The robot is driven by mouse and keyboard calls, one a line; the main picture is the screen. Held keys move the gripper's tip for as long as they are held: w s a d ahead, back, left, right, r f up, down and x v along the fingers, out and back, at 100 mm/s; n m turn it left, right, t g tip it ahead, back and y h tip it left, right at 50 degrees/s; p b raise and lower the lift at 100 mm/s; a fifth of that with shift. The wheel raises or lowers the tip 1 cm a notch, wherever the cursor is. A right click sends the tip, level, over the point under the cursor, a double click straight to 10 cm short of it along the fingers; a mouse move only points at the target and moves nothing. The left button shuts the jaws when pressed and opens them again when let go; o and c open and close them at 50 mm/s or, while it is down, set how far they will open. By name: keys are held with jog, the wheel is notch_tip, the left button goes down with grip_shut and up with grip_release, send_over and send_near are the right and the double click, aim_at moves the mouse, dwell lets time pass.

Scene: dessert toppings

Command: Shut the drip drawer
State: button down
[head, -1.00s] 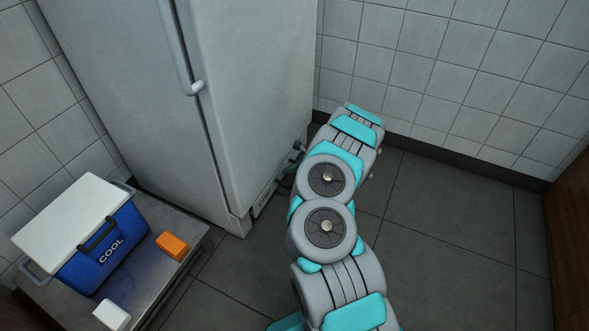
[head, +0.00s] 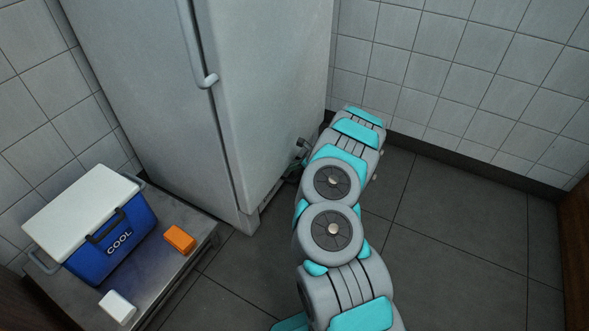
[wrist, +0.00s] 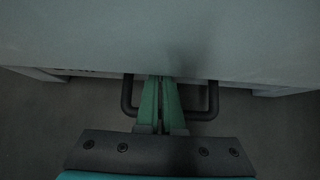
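The drip drawer (head: 268,197) is low at the foot of the fridge (head: 275,80), under its door. Only a narrow strip of its front shows in the head view; my arm hides the far part. In the wrist view, the drawer's dark U-shaped handle (wrist: 214,100) sticks out below the door's lower edge. My gripper (wrist: 161,80) has its green fingers together, between the two sides of the handle, with tips at the drawer front. Nothing shows between the fingers. Whether the tips touch is unclear. How far the drawer stands out is hard to tell.
A low metal table (head: 165,275) at left carries a blue cooler (head: 118,240) with a white lid, an orange block (head: 180,239) and a white block (head: 117,307). Tiled walls close off the back. The dark floor (head: 455,235) right of my arm is clear.

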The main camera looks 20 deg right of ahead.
jog(key=shift+a+r, duration=0.1)
jog(key=shift+a, duration=0.2)
